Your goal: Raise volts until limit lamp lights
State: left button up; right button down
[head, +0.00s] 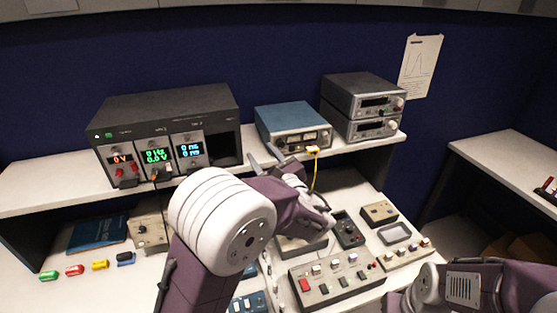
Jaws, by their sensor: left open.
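My left gripper (264,158) is open and empty, just in front of the blue unit's left front corner. Its wrist hides part of the shelf edge. My right gripper is out of view; only its arm shows at lower right.
Two stacked grey instruments (362,107) stand right on the shelf. A blue book (97,233) and several coloured connectors (100,265) lie at left. The yellow lead (316,175) hangs beside my left wrist.

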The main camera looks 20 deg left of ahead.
aim_at(282, 145)
pick_arm(q)
jog(key=w+d+f+m+t+h, duration=0.1)
jog(key=d+f+m+t+h, duration=0.15)
jog(key=d, duration=0.65)
jog(key=shift+g, duration=0.45)
jog(key=w+a, duration=0.1)
jog(key=w+a+p, duration=0.2)
jog(key=w+a, duration=0.1)
jog(key=shift+r, duration=0.35)
jog(key=w, duration=0.1)
jog(key=w+a+p, duration=0.1)
jog(key=w, duration=0.1)
jog(key=shift+w+a+f, duration=0.2)
jog(key=shift+w+f, duration=0.2)
jog(key=shift+s+a+r, duration=0.1)
jog(key=shift+s, duration=0.2)
jog(key=c, duration=0.4)
grip_shut()
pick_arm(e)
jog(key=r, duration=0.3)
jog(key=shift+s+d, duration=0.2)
